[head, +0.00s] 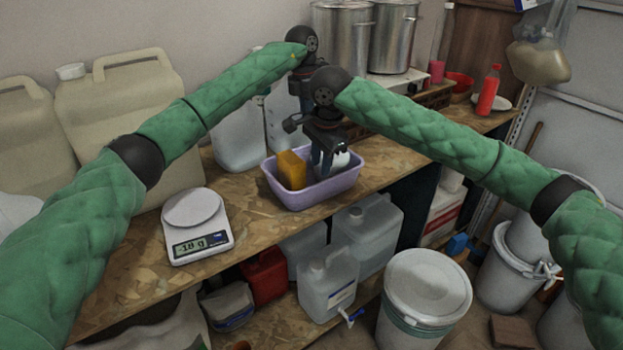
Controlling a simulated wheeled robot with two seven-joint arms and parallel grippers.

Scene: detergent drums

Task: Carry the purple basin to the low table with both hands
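The purple basin (318,194) sits upright on the chipboard bench, near its front edge. It holds an orange-yellow sponge-like block (291,170) and a white rounded item (342,161), partly hidden by my gripper. My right gripper (323,168) points down over the basin, its fingertips inside or just above it. I cannot tell whether it touches the basin or the white item. My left gripper is mostly hidden behind my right wrist; a dark part of it (293,124) shows above the basin's back side. I cannot make out a separate low table.
A white scale (196,226) stands left of the basin. Beige jugs (122,110) and clear canisters (238,140) stand behind. Steel pots (343,38) are at the back. A lidded white bucket (427,288) stands on the floor. Canisters (366,235) fill the lower shelf.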

